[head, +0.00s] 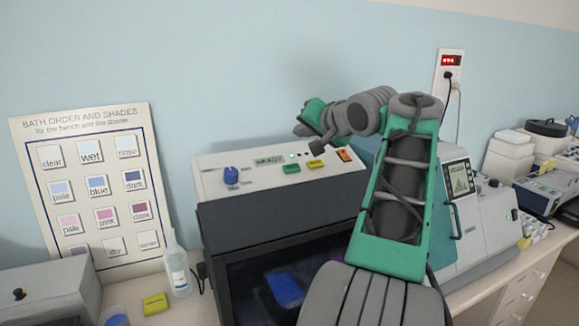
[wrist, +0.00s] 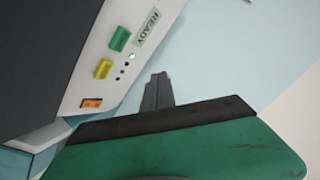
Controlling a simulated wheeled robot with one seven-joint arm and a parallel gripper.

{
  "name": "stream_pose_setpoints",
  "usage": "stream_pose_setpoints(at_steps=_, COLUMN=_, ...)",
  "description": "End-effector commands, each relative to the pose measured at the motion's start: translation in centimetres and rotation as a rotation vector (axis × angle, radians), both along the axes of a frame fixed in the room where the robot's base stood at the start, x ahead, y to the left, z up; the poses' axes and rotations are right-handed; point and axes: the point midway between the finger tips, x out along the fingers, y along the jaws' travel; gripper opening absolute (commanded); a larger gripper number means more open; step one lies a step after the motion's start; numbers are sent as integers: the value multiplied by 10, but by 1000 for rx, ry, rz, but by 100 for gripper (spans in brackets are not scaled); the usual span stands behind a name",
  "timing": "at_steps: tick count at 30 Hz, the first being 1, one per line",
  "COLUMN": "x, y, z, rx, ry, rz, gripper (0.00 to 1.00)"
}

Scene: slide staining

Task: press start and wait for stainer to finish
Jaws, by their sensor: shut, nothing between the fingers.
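The stainer (head: 280,225) stands on the bench with a white top panel and a dark front window. Its panel carries a blue knob (head: 231,175), a display reading READY (head: 269,161), a green button (head: 290,168), a yellow button (head: 315,165) and an orange switch (head: 344,155). In the wrist view the green button (wrist: 120,38), yellow button (wrist: 103,69) and a lit green light (wrist: 132,56) show at upper left. My gripper (wrist: 158,78) is shut and empty, to the right of the buttons and apart from them.
A clear bottle (head: 178,265) and a yellow block (head: 155,303) stand left of the stainer. Another machine with a screen (head: 460,179) stands at right. A wall outlet (head: 450,70) has cords plugged in.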

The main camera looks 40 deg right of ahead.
Motion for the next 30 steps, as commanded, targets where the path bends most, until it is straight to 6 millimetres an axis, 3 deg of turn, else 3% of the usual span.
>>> stream_pose_setpoints(at_steps=7, x=4, y=-1, z=-15, rx=0, ry=1, rz=1, gripper=0)
stream_pose_setpoints(at_steps=21, x=27, y=-7, z=-75, rx=0, ry=1, rz=1, gripper=0)
stream_pose_setpoints(at_steps=30, x=32, y=-9, z=-82, rx=0, ry=1, rz=1, gripper=0)
